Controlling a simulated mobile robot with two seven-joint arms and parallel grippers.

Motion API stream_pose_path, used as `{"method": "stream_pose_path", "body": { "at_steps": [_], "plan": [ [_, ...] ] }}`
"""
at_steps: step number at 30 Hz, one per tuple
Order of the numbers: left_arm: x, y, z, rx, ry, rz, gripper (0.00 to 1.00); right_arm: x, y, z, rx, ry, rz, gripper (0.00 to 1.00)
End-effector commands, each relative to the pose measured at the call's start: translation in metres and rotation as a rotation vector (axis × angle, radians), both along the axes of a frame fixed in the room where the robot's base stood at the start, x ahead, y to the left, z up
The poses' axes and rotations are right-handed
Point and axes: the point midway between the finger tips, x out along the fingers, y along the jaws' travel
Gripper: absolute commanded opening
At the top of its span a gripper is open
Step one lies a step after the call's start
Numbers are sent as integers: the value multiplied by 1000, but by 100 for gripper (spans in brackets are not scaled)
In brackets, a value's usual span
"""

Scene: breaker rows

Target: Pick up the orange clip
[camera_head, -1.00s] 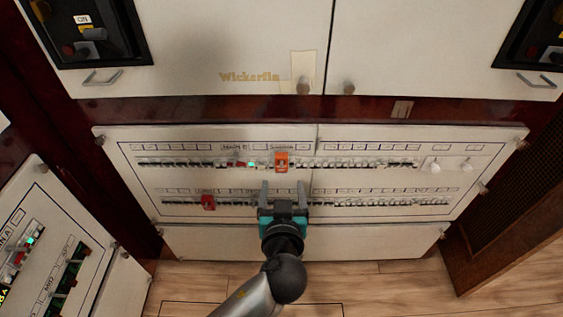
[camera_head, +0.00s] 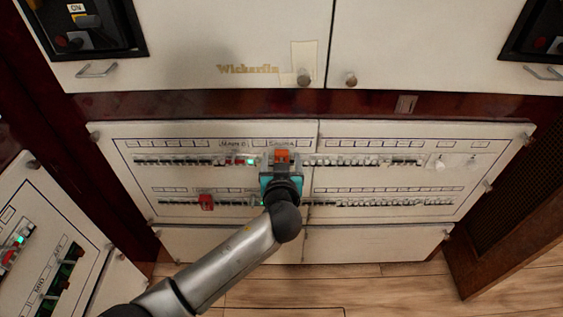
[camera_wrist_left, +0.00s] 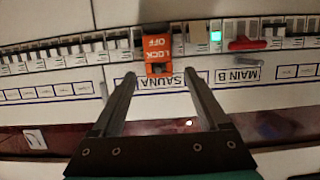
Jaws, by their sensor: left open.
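In the left wrist view the two fingers (camera_wrist_left: 158,76) are apart, with the clip ahead of and between the tips. I cannot tell whether either finger touches it. My right gripper is in neither view.
A red clip (camera_head: 206,202) is on the lower breaker row. A green light (camera_head: 251,161) and a red switch (camera_wrist_left: 243,44) are beside the orange clip on the upper row. Cabinet doors (camera_head: 190,50) are above.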

Motion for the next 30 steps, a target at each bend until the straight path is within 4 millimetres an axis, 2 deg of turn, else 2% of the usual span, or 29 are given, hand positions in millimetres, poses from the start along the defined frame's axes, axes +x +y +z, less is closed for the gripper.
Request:
{"method": "stream_pose_path", "body": {
  "at_steps": [6, 16, 30],
  "plan": [
    [16, -1, -6, 0, 0, -2, 78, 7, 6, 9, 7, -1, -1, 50],
    [18, -1, -6, -1, 2, -2, 78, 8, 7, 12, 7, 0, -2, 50],
    [18, -1, -6, -1, 1, -1, 25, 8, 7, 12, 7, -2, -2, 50]
  ]
}}
